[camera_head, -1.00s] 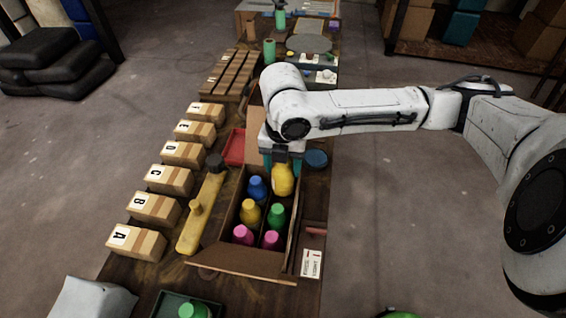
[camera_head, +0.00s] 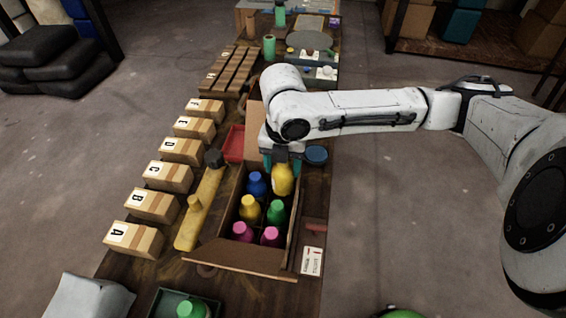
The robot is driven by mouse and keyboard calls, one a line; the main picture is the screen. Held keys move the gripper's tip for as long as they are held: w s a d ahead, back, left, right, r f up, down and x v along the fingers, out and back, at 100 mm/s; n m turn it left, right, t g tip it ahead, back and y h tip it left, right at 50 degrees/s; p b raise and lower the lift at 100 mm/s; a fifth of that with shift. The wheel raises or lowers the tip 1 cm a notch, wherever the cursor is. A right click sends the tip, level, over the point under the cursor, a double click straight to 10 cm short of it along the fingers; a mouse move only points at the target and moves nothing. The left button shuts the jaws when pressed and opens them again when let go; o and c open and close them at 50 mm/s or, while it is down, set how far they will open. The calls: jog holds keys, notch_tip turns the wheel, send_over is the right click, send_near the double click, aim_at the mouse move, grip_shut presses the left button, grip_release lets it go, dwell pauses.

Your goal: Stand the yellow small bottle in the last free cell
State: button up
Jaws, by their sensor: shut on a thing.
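The yellow small bottle (camera_head: 282,180) is upright in my gripper (camera_head: 282,163), over the back right cell of the open cardboard box (camera_head: 240,258). My gripper is shut on its upper part, and the fingers are partly hidden by my wrist. The bottle stands higher than its neighbours; its base is hidden, so I cannot tell if it touches the cell floor. The other cells hold a blue bottle (camera_head: 256,184), another yellow bottle (camera_head: 250,210), a green bottle (camera_head: 276,213) and two pink bottles, one left (camera_head: 242,232) and one right (camera_head: 270,236).
A yellow tool-like piece (camera_head: 197,212) lies left of the box, beside a row of labelled cartons (camera_head: 152,205). A red tray (camera_head: 234,143) and a blue round lid (camera_head: 316,155) lie behind. A label card (camera_head: 312,261) is at the right edge.

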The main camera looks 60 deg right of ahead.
jog(key=o, duration=1.3)
jog(key=shift+o, duration=0.2)
jog(key=shift+r, duration=0.1)
notch_tip(320, 180, up, 10)
jog(key=p, duration=0.8)
